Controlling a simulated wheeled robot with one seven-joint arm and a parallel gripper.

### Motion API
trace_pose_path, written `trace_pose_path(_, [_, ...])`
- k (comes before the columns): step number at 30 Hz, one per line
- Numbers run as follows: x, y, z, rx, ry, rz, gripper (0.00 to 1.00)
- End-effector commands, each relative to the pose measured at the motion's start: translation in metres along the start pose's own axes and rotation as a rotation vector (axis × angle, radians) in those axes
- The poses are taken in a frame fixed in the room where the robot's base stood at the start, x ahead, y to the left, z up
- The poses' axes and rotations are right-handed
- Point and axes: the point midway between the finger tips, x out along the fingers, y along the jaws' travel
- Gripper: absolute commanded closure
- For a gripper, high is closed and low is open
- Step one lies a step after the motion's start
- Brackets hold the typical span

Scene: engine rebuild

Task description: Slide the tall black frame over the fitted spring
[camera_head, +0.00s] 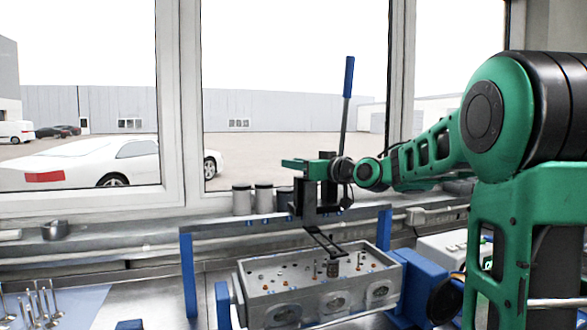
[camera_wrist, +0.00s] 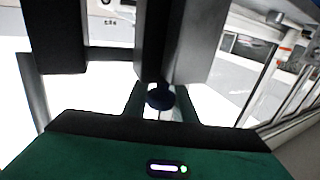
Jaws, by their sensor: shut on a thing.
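My gripper (camera_head: 318,186) is shut on the tall black frame (camera_head: 323,240) and holds it above the grey cylinder head (camera_head: 315,290). The frame's open lower end slants down toward the dark fitted spring (camera_head: 333,268), which stands on the top face of the head. The lower end looks just above or at the top of the spring; I cannot tell whether they touch. A blue-handled lever (camera_head: 348,77) rises beside my gripper; its lower end is hidden. In the wrist view, dark blocks and bars fill the upper part, and the spring does not show.
Blue stand posts (camera_head: 188,275) and a rail are around the cylinder head. Grey canisters (camera_head: 263,199) stand behind it near the window. Several valves (camera_head: 42,300) stand at the front left. A blue block (camera_head: 425,278) is right of the head.

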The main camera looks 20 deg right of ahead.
Motion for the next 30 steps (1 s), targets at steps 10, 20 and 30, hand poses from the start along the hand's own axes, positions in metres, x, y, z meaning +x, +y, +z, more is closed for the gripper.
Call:
trace_pose_path(10, [-0.001, 0.001, -0.001, -0.001, 0.001, 0.001, 0.57])
trace_pose_path(20, [-0.014, 0.002, -0.001, -0.001, 0.000, 0.003, 0.57])
trace_pose_path(30, [-0.075, 0.002, 0.000, 0.001, 0.000, 0.004, 0.57])
